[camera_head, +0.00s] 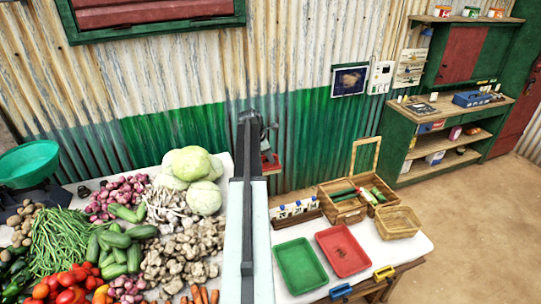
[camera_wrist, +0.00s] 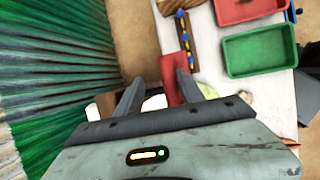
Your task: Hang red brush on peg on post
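My gripper (camera_wrist: 160,78) shows in the wrist view with its two dark fingers spread apart. A red piece (camera_wrist: 171,72), which looks like the red brush, shows between them, close to the right finger. A gap shows between it and the left finger, so the gripper looks open. In the head view my gripper (camera_head: 268,130) is at the top of my arm, before the green wall band. A small red thing (camera_head: 270,163), likely the brush, shows just below it, partly hidden by my arm. I cannot make out the post or its peg.
Vegetables, including cabbages (camera_head: 190,163), cover the table left of my arm. On the right are a green tray (camera_head: 300,266), a red tray (camera_head: 342,250), a wooden crate (camera_head: 345,210) and a carton rack (camera_head: 296,218). The corrugated wall (camera_head: 190,80) stands close behind. Open floor lies at right.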

